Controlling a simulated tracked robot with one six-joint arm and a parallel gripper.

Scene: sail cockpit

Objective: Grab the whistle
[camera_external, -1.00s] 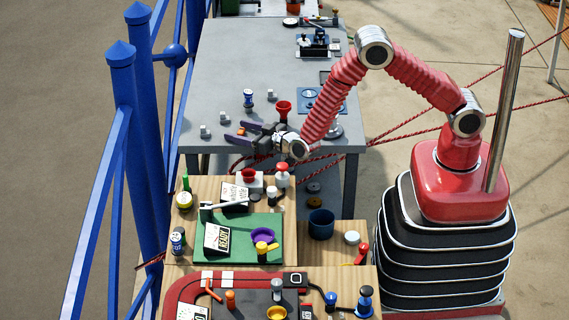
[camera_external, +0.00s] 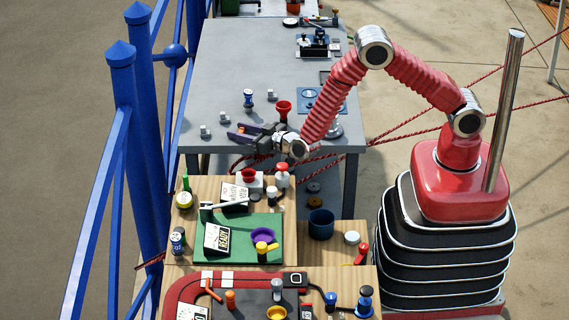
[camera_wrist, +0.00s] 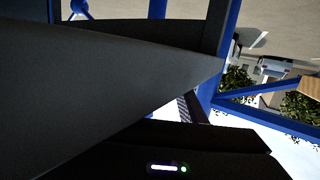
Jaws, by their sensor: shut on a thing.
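My gripper (camera_external: 241,134), with dark purple jaws, is low over the near part of the grey table, left of a red cup (camera_external: 284,110). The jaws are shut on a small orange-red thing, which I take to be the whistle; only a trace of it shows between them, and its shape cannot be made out. In the wrist view, dark parts of my gripper fill much of the picture and hide what is held.
A blue and white piece (camera_external: 248,97) and several small grey blocks (camera_external: 205,131) stand close by on the grey table. The nearer wooden bench holds a green mat (camera_external: 262,223), a purple ring and signs. Blue railings (camera_external: 124,130) run along the left.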

